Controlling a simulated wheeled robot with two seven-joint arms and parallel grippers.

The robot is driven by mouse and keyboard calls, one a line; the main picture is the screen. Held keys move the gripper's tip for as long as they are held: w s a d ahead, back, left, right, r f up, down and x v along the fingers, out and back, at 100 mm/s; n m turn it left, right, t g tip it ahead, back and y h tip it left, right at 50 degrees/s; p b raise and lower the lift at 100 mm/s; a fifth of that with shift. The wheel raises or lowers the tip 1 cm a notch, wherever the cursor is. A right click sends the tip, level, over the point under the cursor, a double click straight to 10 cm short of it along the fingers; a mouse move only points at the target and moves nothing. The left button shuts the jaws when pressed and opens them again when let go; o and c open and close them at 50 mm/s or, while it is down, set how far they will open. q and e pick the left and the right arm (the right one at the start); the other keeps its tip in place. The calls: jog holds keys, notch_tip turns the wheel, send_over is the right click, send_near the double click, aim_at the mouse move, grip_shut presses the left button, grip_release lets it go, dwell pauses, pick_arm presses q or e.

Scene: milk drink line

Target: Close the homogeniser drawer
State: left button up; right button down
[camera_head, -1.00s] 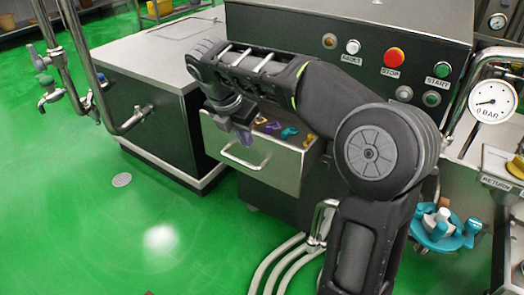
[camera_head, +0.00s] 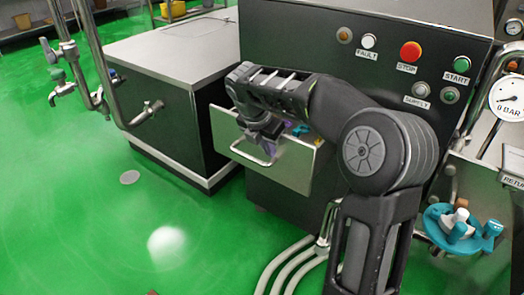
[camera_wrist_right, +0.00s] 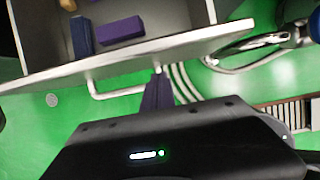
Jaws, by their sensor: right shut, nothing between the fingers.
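The homogeniser drawer stands open below the black machine; its steel front (camera_head: 302,172) and bar handle (camera_head: 240,153) face me. Several small coloured pieces lie inside, partly hidden by my right arm. The right wrist view shows the drawer front (camera_wrist_right: 75,74) from close by, with the handle (camera_wrist_right: 112,94) and purple and blue blocks (camera_wrist_right: 121,30) inside. My right gripper (camera_head: 268,141) is shut and empty, at the drawer front. Its fingertips (camera_wrist_right: 158,78) are by one end of the handle; whether they touch is unclear. My left gripper is out of view.
The machine panel carries a red STOP button (camera_head: 410,51) and a green START button (camera_head: 461,64). A steel-topped cabinet (camera_head: 165,50) stands left of the drawer. A teal valve wheel (camera_head: 440,224) is at right, with pale hoses (camera_head: 285,262) below. Green floor at left is largely clear.

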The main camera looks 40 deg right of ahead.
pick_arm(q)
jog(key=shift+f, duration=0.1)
pick_arm(e)
jog(key=shift+w+d, duration=0.25)
jog(key=shift+d, duration=0.5)
